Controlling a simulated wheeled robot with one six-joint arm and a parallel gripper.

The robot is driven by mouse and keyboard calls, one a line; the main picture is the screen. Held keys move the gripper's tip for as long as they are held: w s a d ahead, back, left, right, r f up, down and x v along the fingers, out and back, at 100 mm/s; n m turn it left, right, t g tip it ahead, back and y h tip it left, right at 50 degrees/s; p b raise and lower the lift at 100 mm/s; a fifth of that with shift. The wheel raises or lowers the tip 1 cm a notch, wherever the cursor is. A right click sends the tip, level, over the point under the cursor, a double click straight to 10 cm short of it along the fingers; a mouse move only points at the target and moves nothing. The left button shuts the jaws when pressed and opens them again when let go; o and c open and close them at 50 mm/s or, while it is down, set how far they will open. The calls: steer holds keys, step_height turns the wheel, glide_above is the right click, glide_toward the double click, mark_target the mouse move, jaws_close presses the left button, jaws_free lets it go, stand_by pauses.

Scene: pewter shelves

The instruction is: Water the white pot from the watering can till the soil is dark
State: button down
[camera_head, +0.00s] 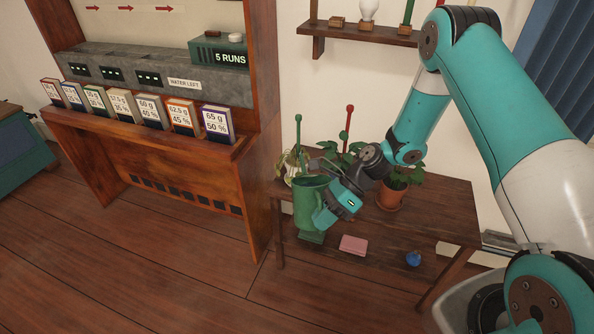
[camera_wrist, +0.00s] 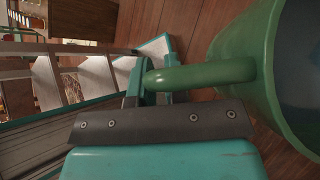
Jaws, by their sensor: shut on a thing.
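The green watering can (camera_head: 308,207) is upright or nearly so at the left end of the small wooden table. My gripper (camera_head: 326,216) is shut on its handle from the right. In the wrist view the green handle (camera_wrist: 205,75) runs into the jaws (camera_wrist: 152,88), and the can's open body (camera_wrist: 262,75) fills the right side. I cannot tell if the can's base touches the table. Leafy plants stand behind my wrist. A pale, unclear pot or plant (camera_head: 288,165) is at the back left; I cannot tell if it is the white pot. Its soil is not visible.
A terracotta pot (camera_head: 391,198) with a plant stands right of my wrist. Green (camera_head: 298,130) and red (camera_head: 349,120) stakes rise behind. A cabinet with labelled boxes (camera_head: 153,112) stands left.

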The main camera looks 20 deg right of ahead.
steer(key=shift+w+r+p, duration=0.1)
steer(key=shift+r+p, duration=0.4)
steer(key=shift+r, duration=0.1)
step_height(320, 180, down, 14)
steer(key=n+t+h+b, duration=0.1)
steer(key=t+b, duration=0.3)
steer(key=b, duration=0.5)
steer(key=shift+w+n, duration=0.45)
steer(key=shift+n, duration=0.15)
step_height(320, 180, up, 5)
steer(key=p, duration=0.4)
